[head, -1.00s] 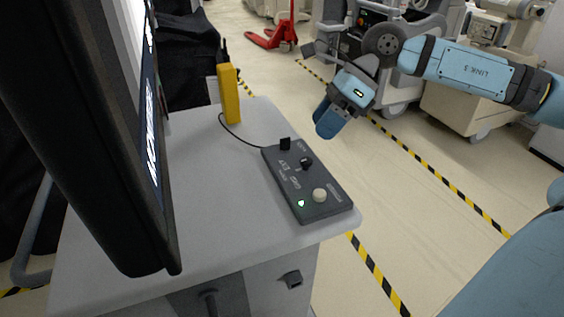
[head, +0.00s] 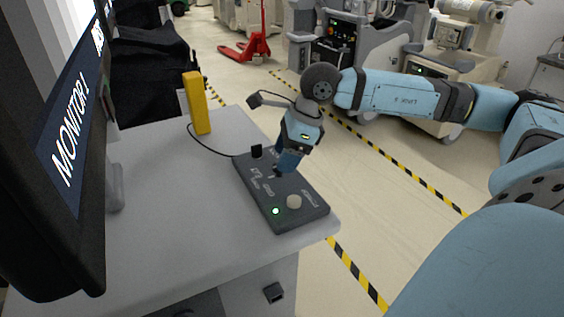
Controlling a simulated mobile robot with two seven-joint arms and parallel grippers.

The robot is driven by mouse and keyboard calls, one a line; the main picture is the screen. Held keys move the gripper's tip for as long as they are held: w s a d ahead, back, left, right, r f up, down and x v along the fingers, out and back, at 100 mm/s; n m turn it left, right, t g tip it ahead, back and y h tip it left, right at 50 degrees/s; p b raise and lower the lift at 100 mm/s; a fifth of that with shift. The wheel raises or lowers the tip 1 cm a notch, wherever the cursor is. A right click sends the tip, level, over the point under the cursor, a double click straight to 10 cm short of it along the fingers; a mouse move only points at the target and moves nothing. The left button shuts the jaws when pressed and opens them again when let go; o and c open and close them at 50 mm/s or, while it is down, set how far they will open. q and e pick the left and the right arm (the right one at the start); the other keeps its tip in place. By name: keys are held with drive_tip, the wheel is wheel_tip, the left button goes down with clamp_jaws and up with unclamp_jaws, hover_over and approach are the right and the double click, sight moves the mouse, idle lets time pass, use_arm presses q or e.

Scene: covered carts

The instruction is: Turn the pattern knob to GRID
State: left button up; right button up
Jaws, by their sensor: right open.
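A dark control box (head: 283,216) with printed labels lies on the grey cart top. It carries a black upright knob or switch (head: 257,151) at its far end, a pale round knob (head: 294,202) near its front, and a lit green light (head: 276,211). A second black knob (head: 277,173) sits mid-box, mostly hidden by my right gripper (head: 283,167). My right gripper is open, pointing down over this knob; I cannot tell whether it touches. The labels are too small to read. My left gripper is out of view.
A large monitor (head: 68,150) stands at the left of the cart top (head: 170,225). A yellow handheld device (head: 197,103) stands at the back, with a cable running to the box. A red pallet jack (head: 245,47) and machines are beyond the striped floor.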

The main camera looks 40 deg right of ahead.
drive_tip(key=shift+x, duration=1.05)
drive_tip(key=c, duration=0.9)
drive_tip(key=shift+n, duration=0.3)
drive_tip(key=n+g+b, duration=0.1)
drive_tip(key=n, duration=0.2)
drive_tip(key=shift+w+y, duration=0.15)
drive_tip(key=shift+y, duration=0.25)
drive_tip(key=n+g+b, duration=0.1)
drive_tip(key=n+g, duration=0.1)
drive_tip(key=n, duration=0.3)
drive_tip(key=shift+w, duration=0.15)
drive_tip(key=shift+n, duration=0.3)
